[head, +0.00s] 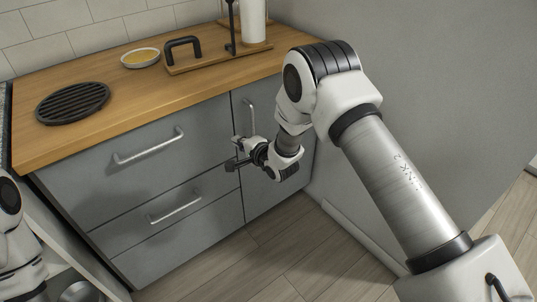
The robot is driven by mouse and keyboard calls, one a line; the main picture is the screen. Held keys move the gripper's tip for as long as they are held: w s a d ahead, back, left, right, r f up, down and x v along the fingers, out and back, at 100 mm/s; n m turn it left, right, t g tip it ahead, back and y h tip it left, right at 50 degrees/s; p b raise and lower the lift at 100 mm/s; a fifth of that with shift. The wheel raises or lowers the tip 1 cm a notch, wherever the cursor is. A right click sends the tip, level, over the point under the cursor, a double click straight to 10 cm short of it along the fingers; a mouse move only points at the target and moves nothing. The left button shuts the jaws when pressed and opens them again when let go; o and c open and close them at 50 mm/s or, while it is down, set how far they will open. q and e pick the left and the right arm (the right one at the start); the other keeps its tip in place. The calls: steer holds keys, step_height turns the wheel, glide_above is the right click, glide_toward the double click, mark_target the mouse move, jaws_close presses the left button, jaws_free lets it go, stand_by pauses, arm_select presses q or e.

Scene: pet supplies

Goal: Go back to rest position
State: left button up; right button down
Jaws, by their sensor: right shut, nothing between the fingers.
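My right gripper (235,154) is in front of the grey cabinet (150,190), near the seam between the drawers and the door. It looks shut, and I see nothing in it. My right arm comes in from the lower right and bends over in front of the wall. Part of my left arm shows at the left edge, but its gripper is not in the picture.
The wooden counter (118,103) holds a black round grate (73,102), a small white bowl (140,58) with yellow contents and a wooden board (215,60) with a black handle. A white roll (252,20) stands behind. Several metal cabinet handles stick out. The wooden floor (270,262) is clear.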

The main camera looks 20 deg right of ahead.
arm_select(q)
step_height(320, 180, up, 11)
steer(key=p, duration=1.1)
steer(key=shift+w, duration=0.45)
arm_select(e)
steer(key=s+d+f+n+g+h, duration=0.1)
steer(key=s+n+g, duration=0.3)
steer(key=s, duration=1.1)
steer(key=s+d+f+n+g+h, duration=0.1)
steer(key=s+d+f+n+g, duration=0.2)
steer(key=s, duration=1.2)
steer(key=s+d+f+n+g+h, duration=0.1)
steer(key=s+f+n+g, duration=0.3)
steer(key=s, duration=1.1)
steer(key=d+n+g, duration=0.1)
steer(key=n+g, duration=0.2)
steer(key=shift+s+n+h, duration=0.3)
steer(key=shift+h, duration=0.1)
steer(key=shift+f, duration=0.1)
